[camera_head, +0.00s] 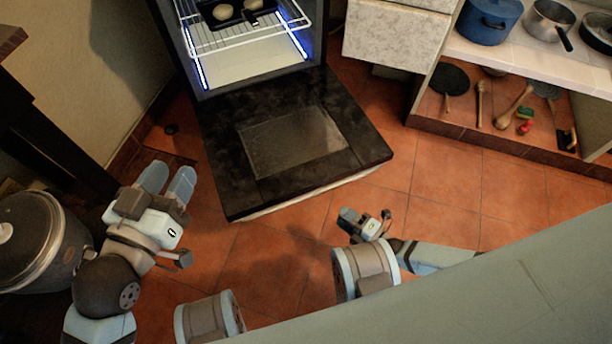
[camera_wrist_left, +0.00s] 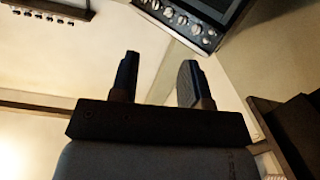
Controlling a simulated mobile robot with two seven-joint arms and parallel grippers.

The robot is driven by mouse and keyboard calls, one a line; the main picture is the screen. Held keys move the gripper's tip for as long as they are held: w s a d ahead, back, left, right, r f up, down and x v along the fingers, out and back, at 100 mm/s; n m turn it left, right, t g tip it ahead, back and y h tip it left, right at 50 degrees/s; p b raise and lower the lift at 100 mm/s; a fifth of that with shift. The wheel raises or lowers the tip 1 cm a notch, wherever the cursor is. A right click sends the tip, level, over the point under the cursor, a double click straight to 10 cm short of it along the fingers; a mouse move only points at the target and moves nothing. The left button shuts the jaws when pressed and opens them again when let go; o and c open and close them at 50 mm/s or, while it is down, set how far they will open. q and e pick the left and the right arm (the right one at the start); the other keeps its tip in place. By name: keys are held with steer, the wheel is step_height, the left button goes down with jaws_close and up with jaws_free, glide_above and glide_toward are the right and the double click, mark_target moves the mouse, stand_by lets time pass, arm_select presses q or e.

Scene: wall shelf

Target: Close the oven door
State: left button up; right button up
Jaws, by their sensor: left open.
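The oven (camera_head: 250,66) is open at the top middle of the head view, with a lit inside. Its black door (camera_head: 225,150) is folded down flat, low above the tiled floor, with a glass pane in its middle. My left gripper (camera_head: 167,180) is open and empty, left of the door and apart from it. In the left wrist view, the two fingers of my left gripper (camera_wrist_left: 155,80) stand apart with nothing between them. My right gripper (camera_head: 364,222) is below the door's near right corner, apart from it; its finger gap is not clear.
A wire rack (camera_head: 235,42) inside the oven holds a dark tray (camera_head: 235,16) with food. A large lidded pot (camera_head: 35,240) stands at the left beside my left arm. A shelf (camera_head: 520,62) with pots and utensils is at right. Floor tiles (camera_head: 440,185) right of the door are clear.

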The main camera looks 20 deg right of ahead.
mark_target(314, 193)
arm_select(q)
steer(key=m+b, duration=0.1)
steer(key=w+a+m+t+b, duration=0.1)
steer(key=b, duration=0.1)
steer(key=w+r+m+h+b, duration=0.1)
steer(key=b, duration=0.1)
steer(key=shift+w+a+m+t, duration=0.25)
steer(key=shift+a+m+t, duration=0.05)
steer(key=shift+t, duration=0.1)
arm_select(e)
steer(key=shift+n, duration=0.4)
steer(key=x, duration=0.8)
steer(key=d+f+x, duration=0.1)
steer(key=x, duration=0.3)
steer(key=shift+w+f, duration=0.1)
steer(key=shift+w, duration=0.45)
steer(key=shift+c, duration=0.2)
arm_select(q)
steer(key=shift+f, duration=0.1)
arm_select(e)
jaws_close()
